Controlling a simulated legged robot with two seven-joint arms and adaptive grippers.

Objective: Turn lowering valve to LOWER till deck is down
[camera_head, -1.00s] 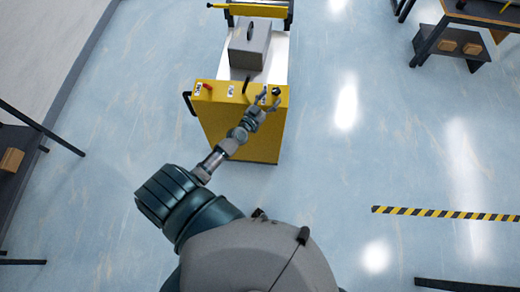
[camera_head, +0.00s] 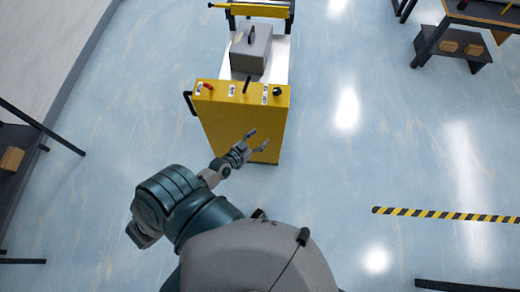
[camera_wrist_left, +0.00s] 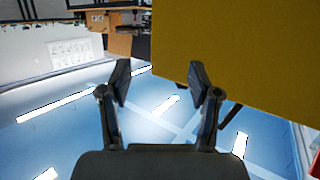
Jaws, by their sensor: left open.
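A yellow cart panel (camera_head: 240,120) stands ahead of me, with controls along its top edge. A red lever (camera_head: 208,86) is at the left, a short black lever (camera_head: 246,85) in the middle and a black knob (camera_head: 277,91) at the right. White labels sit beside them, too small to read. The white deck (camera_head: 281,62) lies behind the panel and bears a grey box (camera_head: 248,56) with a handle. My left gripper (camera_head: 259,139) is open and empty, apart from the controls, before the panel's front face. Its open fingers show in the left wrist view (camera_wrist_left: 158,82).
A dark table (camera_head: 440,40) with wooden blocks stands at the back right. A dark shelf edge (camera_head: 12,145) is at the left. A yellow-black floor stripe (camera_head: 445,214) lies at the right. The blue floor right of the cart is clear.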

